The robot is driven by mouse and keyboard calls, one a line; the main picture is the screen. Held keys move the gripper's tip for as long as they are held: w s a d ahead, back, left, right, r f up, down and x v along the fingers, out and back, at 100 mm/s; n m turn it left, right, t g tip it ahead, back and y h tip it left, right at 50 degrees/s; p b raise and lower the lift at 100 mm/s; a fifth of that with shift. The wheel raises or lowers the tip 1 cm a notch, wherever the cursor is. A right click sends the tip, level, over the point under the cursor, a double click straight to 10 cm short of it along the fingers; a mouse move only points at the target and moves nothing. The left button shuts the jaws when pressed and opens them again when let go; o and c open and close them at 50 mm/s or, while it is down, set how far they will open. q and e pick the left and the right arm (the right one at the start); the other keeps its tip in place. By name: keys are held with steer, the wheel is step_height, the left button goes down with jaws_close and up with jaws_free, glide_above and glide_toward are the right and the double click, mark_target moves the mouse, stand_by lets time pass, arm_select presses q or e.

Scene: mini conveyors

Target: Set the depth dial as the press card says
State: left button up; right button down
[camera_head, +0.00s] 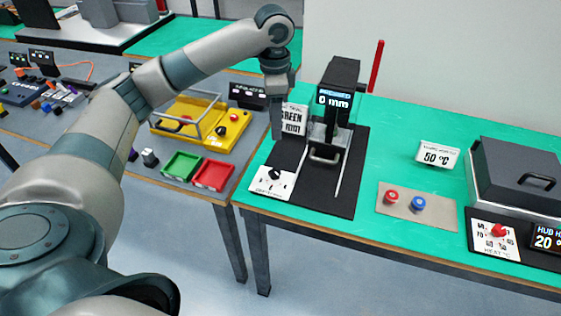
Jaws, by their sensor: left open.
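The black press (342,78) stands on a black base on the green table, and its display (334,100) reads 0 mm. The press card (294,112) stands at its left. "GREEN" and "mm" can be made out on it, but my gripper covers part of it and the number is unclear. The depth dial (275,174) is a black knob on a white plate (268,186) at the base's front left. My left gripper (277,136) is open, points down in front of the card, and is above and behind the dial. My right gripper is out of view.
A red lever (376,66) rises right of the press. A panel (417,205) with red and blue knobs, a 50 °C card (437,156) and a grey lidded box (518,175) stand farther right. Green and red trays (213,175) lie on the grey table at left.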

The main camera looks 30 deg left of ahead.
arm_select(q)
steer(key=p, duration=0.4)
glide_toward(276, 172)
step_height(276, 172, down, 8)
steer(key=shift+a, duration=0.1)
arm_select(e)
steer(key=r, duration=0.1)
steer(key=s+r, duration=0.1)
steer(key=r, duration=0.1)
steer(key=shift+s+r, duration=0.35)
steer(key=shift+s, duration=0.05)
arm_select(q)
steer(key=shift+c, duration=0.4)
steer(key=c, duration=1)
